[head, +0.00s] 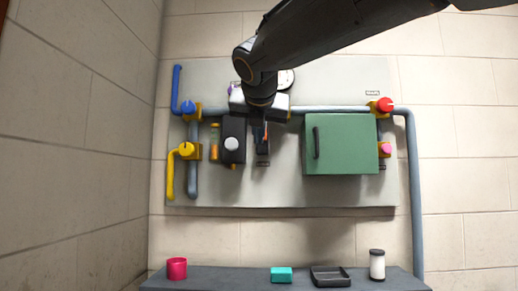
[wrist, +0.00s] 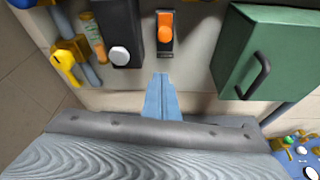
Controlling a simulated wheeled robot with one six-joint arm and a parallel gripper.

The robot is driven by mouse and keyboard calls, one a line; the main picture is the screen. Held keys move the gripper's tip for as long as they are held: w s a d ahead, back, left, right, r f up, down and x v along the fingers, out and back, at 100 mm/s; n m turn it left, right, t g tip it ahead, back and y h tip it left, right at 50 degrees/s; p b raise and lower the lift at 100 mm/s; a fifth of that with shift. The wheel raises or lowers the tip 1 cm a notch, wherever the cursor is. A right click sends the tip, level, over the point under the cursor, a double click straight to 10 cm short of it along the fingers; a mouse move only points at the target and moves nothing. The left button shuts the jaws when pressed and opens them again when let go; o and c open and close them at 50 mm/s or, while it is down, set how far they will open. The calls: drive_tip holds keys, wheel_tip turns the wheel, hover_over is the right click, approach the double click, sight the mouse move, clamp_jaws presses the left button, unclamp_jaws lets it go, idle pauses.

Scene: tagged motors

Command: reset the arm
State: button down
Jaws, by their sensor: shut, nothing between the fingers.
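My arm reaches in from the top right of the head view, its end bent down in front of the grey wall panel (head: 285,185). My gripper (head: 259,134) is small and partly hidden there by the wrist. In the wrist view my gripper (wrist: 161,76) shows as two pale blue fingers pressed together with nothing between them. The fingertips appear just below the orange switch (wrist: 165,27) on its dark plate; whether they touch anything I cannot tell.
A green cabinet (head: 345,145) with a dark handle sits right of my gripper. A dark box with a white knob (head: 231,144), yellow (head: 186,149) and blue (head: 188,107) valves are left. A red knob (head: 385,104) is right. Below, a shelf (head: 220,281) holds small items.

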drive_tip(key=shift+s+r, duration=0.15)
drive_tip(key=shift+s, duration=0.35)
drive_tip(key=s+d+f+m+g, duration=0.15)
drive_tip(key=d+f+m, duration=0.3)
drive_tip(key=f, duration=0.85)
drive_tip(key=d+f+m+g+b, duration=0.1)
drive_tip(key=d+f+m+g, duration=0.35)
drive_tip(key=f, duration=0.75)
drive_tip(key=s+d+f+m+g, duration=0.1)
drive_tip(key=d+f+m, duration=0.1)
drive_tip(key=f+m, duration=0.8)
drive_tip(key=s+d+f+m+g, duration=0.2)
drive_tip(key=s+d+f+m, duration=0.2)
drive_tip(key=s+f+m, duration=0.3)
drive_tip(key=s+d+f+m+g+b, duration=0.1)
drive_tip(key=s+d+f+m+g, duration=0.2)
drive_tip(key=s+f, duration=1.1)
wheel_tip(320, 180, down, 6)
drive_tip(key=d+m, duration=0.2)
drive_tip(key=m, duration=0.3)
drive_tip(key=shift+d, duration=0.15)
drive_tip(key=shift+w, duration=0.1)
